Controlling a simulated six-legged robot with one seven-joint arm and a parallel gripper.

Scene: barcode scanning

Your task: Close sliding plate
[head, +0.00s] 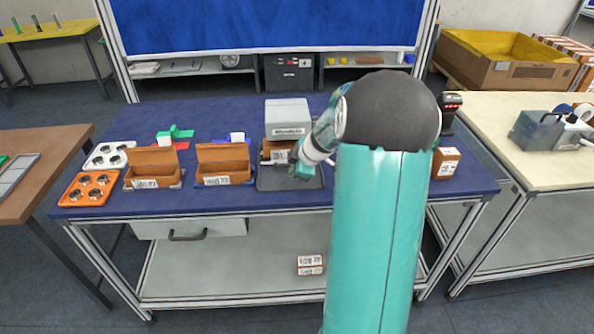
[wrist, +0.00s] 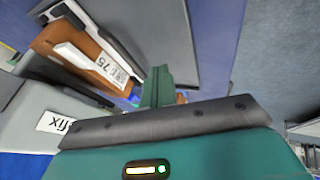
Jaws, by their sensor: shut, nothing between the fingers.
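The grey machine (head: 288,117) stands at the back middle of the blue table. Its dark sliding plate (head: 275,182) sticks out from its front towards the table's front edge. A brown box with a white label (head: 268,156) is at the machine's front, over the plate. My gripper (head: 299,172) is low over the right part of the plate, beside the box, and is shut and empty. In the wrist view its closed green fingers (wrist: 158,86) are beside the brown box (wrist: 88,45) and the grey plate (wrist: 155,35). Whether the fingertips touch the plate I cannot tell.
Two open brown boxes (head: 152,168) (head: 224,164) stand left of the plate. An orange tray (head: 66,197) and a white tray (head: 92,163) are at the far left. A closed brown box (head: 446,162) and a scanner (head: 450,104) are at the right, partly behind my arm.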

